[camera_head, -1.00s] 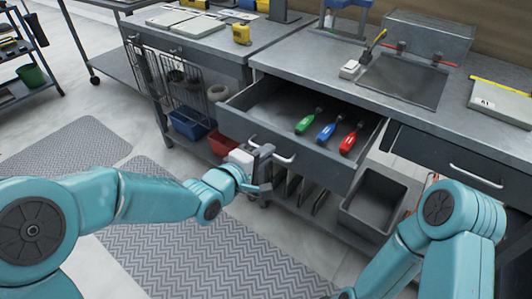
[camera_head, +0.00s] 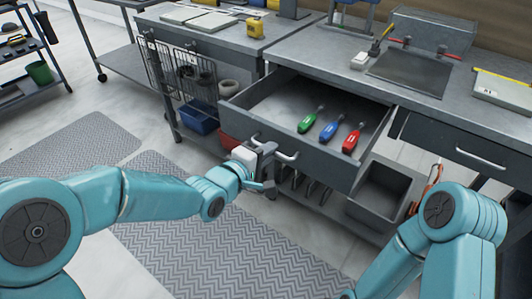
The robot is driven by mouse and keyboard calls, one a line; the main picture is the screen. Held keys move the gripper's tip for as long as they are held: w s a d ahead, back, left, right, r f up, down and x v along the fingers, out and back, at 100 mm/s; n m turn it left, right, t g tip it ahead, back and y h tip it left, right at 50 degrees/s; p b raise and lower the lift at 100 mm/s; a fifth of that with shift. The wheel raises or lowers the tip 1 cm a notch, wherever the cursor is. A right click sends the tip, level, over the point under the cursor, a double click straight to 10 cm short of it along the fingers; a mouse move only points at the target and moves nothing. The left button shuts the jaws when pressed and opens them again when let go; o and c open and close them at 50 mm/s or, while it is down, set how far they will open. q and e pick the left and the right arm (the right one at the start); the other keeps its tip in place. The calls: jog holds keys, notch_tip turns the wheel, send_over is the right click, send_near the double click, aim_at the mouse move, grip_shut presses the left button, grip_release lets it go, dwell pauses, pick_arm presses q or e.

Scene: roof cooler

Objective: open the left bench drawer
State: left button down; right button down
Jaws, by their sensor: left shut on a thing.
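The left bench drawer (camera_head: 300,151) is pulled well out from under the grey bench top. Its inside shows three screwdrivers with green (camera_head: 307,122), blue (camera_head: 329,131) and red (camera_head: 352,141) handles. A pale bar handle (camera_head: 287,156) runs across its front. My left gripper (camera_head: 268,165) is at the left part of this handle and shut on it; the jaws partly hide the handle. My right arm comes in at the lower right, but its gripper is out of view.
A second, closed drawer (camera_head: 467,156) is to the right. Below the open drawer are a grey bin (camera_head: 378,192) and a lower shelf. A wire basket (camera_head: 180,75) hangs at the left bench. Patterned mats (camera_head: 205,250) cover the floor in front.

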pick_arm(q)
jog(key=c, duration=1.2)
grip_release()
jog(key=shift+w, duration=0.1)
jog(key=p+v, duration=0.2)
jog(key=v, duration=1.4)
